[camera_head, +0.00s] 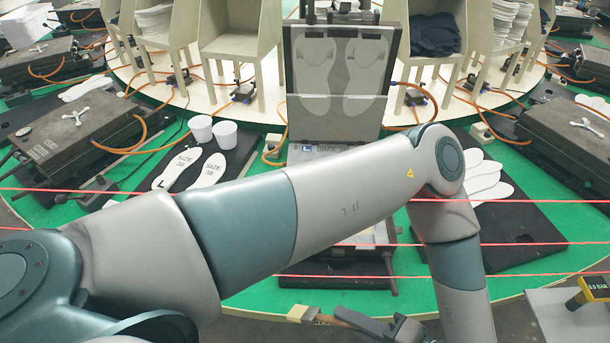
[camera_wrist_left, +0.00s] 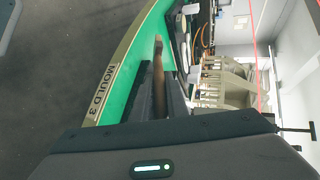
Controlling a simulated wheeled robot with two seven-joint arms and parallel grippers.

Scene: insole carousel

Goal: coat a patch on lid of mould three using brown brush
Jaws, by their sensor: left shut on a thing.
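The mould's lid (camera_head: 335,112) stands open and upright at the centre of the head view, with two pale insole shapes on its inner face. The mould's lower half (camera_head: 335,150) is mostly hidden behind my left arm. My left gripper (camera_head: 352,317) is low at the bottom of the head view, in front of the carousel edge and apart from the lid. It is shut on the brown brush (camera_head: 318,316), whose pale end points left. The brush handle also shows as a brown stick between the fingers in the left wrist view (camera_wrist_left: 158,82). My right gripper is out of view.
A "MOULD 3" label (camera_wrist_left: 97,92) is on the carousel rim. Red beams (camera_head: 540,243) cross in front of the carousel. Two white cups (camera_head: 212,130) and size 38 insoles (camera_head: 207,170) lie left of the mould, more insoles (camera_head: 488,182) right. A grey stand (camera_head: 575,320) is at lower right.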

